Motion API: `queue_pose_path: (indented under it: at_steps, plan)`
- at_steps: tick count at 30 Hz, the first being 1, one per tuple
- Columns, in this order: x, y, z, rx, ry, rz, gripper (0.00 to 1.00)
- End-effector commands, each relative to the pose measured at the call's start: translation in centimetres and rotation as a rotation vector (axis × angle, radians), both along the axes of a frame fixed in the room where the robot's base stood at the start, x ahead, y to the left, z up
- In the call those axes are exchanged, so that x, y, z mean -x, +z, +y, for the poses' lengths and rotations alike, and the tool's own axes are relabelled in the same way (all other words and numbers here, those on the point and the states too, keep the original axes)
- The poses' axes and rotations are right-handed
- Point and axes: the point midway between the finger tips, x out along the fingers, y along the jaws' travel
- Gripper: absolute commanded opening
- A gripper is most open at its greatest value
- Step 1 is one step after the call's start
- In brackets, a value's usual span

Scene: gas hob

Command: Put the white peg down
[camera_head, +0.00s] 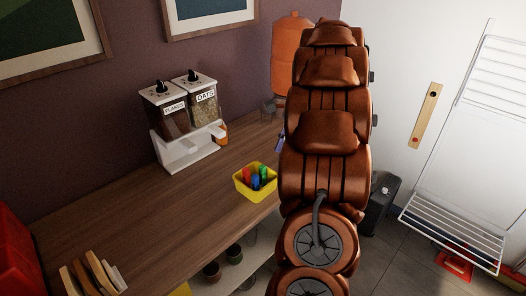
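I cannot make out a white peg in this view. A yellow basket (242,188) stands on the wooden counter near its front edge, with red, green and blue pegs (259,178) in it. My large brown arm fills the middle of the view, just right of the basket, and hides what lies behind it. My gripper cannot be made out. A small bluish thing (280,144) shows at the arm's left edge, too small and covered to name.
A white dispenser (187,150) labelled flakes and oats stands at the back of the wooden counter (120,215). An orange container (291,50) is partly behind my arm. Wooden boards (88,276) stand front left. A white drying rack (455,232) is at right. The counter left of the basket is clear.

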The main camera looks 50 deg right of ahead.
Motion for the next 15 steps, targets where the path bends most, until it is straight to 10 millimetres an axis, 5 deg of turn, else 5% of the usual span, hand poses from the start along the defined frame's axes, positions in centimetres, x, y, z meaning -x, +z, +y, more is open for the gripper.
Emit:
queue_pose_path:
  at_steps: [6,15]
  plan:
    - [-3.3,-0.2,1.6,0.001,0.003,-0.001,0.0]
    - [-5.0,-0.4,2.5,0.0,0.003,0.0,0.0]
